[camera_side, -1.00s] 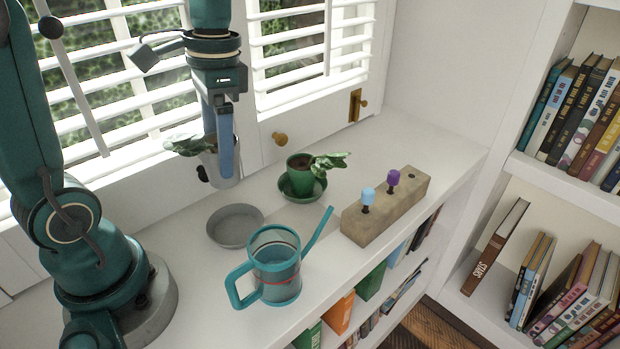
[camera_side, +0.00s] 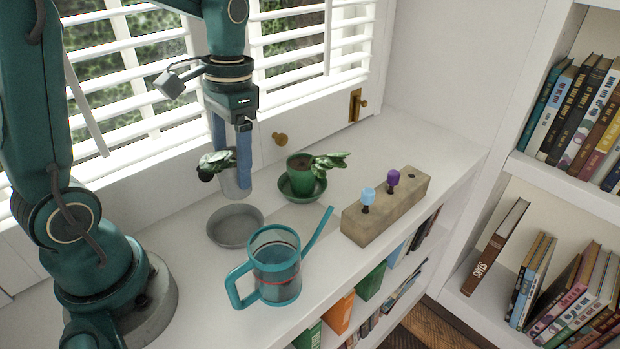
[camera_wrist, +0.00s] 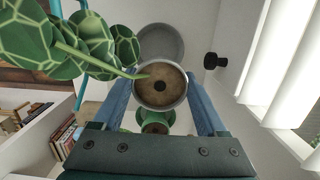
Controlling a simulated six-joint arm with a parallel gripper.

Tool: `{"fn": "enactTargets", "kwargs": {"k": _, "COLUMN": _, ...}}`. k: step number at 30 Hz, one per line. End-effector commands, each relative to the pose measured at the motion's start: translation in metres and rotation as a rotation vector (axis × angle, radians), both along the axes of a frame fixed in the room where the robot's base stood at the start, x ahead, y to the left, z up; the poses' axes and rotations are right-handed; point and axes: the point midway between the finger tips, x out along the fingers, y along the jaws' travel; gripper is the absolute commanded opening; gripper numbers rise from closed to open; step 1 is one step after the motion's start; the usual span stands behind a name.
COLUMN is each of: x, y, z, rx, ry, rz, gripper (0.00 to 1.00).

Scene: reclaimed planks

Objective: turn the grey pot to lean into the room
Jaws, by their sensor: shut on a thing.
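The grey pot (camera_side: 232,186) is held in the air, behind and above the empty grey saucer (camera_side: 235,226). My gripper (camera_side: 240,174) is shut on it, with a blue finger on either side in the wrist view. The pot's plant (camera_side: 215,161) leans out to the left in the side view. In the wrist view, I look down on the pot's brown soil (camera_wrist: 160,76), and the stem runs to big patterned leaves (camera_wrist: 78,42) at the upper left. There the bookshelf side lies left and the window right. The pot's base is partly hidden from the wrist camera.
A green pot with a plant (camera_side: 300,170) stands in a green saucer right of my gripper. A teal watering can (camera_side: 276,268) stands in front. A block with blue and purple knobs (camera_side: 385,208) is to the right. Window blinds (camera_side: 130,90) are close behind.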

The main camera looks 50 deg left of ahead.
Motion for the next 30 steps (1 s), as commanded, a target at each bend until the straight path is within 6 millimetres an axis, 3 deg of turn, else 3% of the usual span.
{"fn": "enactTargets", "kwargs": {"k": 3, "x": -0.007, "y": -0.001, "z": -0.026, "rx": -0.002, "ry": 0.007, "rz": 0.061, "gripper": 0.0}}
{"fn": "enactTargets", "kwargs": {"k": 6, "x": -0.013, "y": -0.003, "z": -0.037, "rx": 0.0, "ry": 0.002, "rz": 0.079, "gripper": 0.0}}
{"fn": "enactTargets", "kwargs": {"k": 30, "x": -0.019, "y": -0.003, "z": -0.074, "rx": 0.0, "ry": 0.001, "rz": 0.084, "gripper": 0.0}}
